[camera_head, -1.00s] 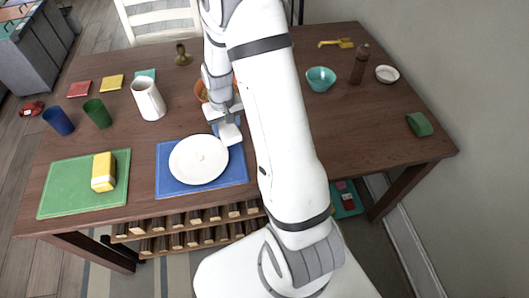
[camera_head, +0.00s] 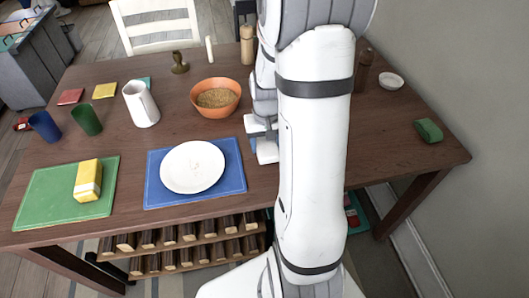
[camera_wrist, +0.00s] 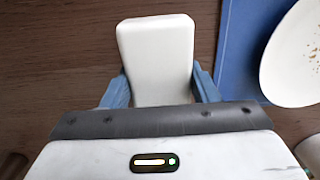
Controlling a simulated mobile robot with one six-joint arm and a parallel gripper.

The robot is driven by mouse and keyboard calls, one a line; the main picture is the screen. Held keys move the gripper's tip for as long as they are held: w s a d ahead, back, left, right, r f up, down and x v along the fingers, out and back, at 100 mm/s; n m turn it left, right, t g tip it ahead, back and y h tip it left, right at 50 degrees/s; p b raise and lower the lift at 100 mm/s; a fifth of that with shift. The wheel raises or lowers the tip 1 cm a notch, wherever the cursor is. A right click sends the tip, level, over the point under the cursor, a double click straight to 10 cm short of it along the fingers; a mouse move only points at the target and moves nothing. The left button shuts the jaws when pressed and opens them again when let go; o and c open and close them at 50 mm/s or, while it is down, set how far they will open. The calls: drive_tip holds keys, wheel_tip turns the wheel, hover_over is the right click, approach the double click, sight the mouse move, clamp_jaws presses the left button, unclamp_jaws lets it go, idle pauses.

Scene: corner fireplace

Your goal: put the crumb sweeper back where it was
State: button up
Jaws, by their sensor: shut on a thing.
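My gripper (camera_wrist: 160,86) is shut on a white, rounded, block-like thing, the crumb sweeper (camera_wrist: 156,50). One blue finger is on each side of it in the wrist view. In the head view the gripper (camera_head: 261,134) and the white sweeper (camera_head: 267,153) are just right of the blue placemat (camera_head: 237,182), partly hidden by my arm. The sweeper is over bare table wood; I cannot tell if it touches the table.
A white plate (camera_head: 193,167) with crumbs lies on the blue mat. An orange bowl (camera_head: 216,98) stands behind it. A pepper mill (camera_head: 362,70), small white dish (camera_head: 391,81) and green sponge-like block (camera_head: 429,130) are at right. My arm hides the table's middle right.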

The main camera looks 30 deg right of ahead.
sight(266, 151)
drive_tip(key=shift+f, duration=1.75)
drive_tip(key=shift+f+b, duration=0.15)
drive_tip(key=shift+b, duration=0.15)
drive_tip(key=o, duration=1)
drive_tip(key=shift+o, duration=0.2)
